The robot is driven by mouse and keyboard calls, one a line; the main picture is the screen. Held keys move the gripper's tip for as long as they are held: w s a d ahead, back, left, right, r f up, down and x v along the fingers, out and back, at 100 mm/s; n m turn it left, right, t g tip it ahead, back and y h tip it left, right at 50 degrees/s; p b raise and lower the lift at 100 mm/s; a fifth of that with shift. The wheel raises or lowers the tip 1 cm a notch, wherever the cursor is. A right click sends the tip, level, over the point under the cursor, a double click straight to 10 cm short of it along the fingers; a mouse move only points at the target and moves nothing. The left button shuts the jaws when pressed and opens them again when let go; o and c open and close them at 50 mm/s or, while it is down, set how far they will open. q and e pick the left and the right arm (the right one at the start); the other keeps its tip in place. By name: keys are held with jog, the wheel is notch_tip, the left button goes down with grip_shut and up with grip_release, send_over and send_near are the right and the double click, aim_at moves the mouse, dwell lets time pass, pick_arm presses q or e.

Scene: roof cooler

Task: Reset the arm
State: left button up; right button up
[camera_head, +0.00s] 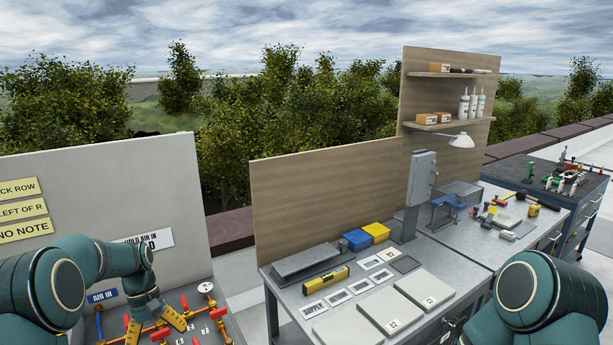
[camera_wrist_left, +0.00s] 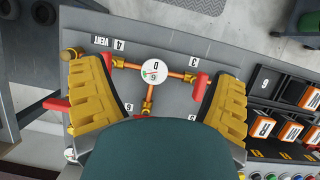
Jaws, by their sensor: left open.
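My left arm comes in from the left in the head view. Its gripper (camera_head: 157,328) is above the copper-pipe board at the bottom left. In the left wrist view the left gripper (camera_wrist_left: 158,100) is open, with its yellow fingers wide apart and nothing between them in its grasp. Below it lie a white round gauge (camera_wrist_left: 152,71), copper pipes (camera_wrist_left: 182,74) with brass fittings, and red handles (camera_wrist_left: 200,85). Whether a finger touches the board cannot be told. My right arm shows at the right of the head view, but its gripper is out of sight.
A grey workbench (camera_head: 290,291) holds a yellow level (camera_head: 326,280), pale flat panels (camera_head: 386,310), blue and yellow bins (camera_head: 376,232) and a lamp (camera_head: 457,140). A white sign panel (camera_head: 180,189) stands behind my left arm. A dark tool cart (camera_head: 570,186) stands at far right.

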pick_arm(q)
jog(key=shift+m, duration=0.6)
jog(key=x, duration=0.4)
jog(key=d+x, duration=0.1)
jog(key=x, duration=0.3)
jog(key=w+x, duration=0.1)
jog(key=x, duration=0.3)
jog(key=shift+w+d, duration=0.1)
jog(key=shift+d, duration=0.1)
jog(key=s+d+f+m+t+h, duration=0.1)
jog(key=s+d+f+m+t, duration=0.1)
jog(key=s+d+f, duration=1)
jog(key=s+d+t, duration=0.1)
jog(key=s+d, duration=0.4)
jog(key=s, duration=0.7)
jog(key=w+d+m+t+b, duration=0.2)
jog(key=w+b, duration=0.3)
jog(key=w, duration=0.2)
jog(key=shift+d, duration=0.15)
pick_arm(e)
jog(key=f, duration=0.5)
jog(key=shift+a+f, duration=0.35)
jog(key=shift+f, duration=0.05)
pick_arm(q)
jog(key=shift+f, duration=0.15)
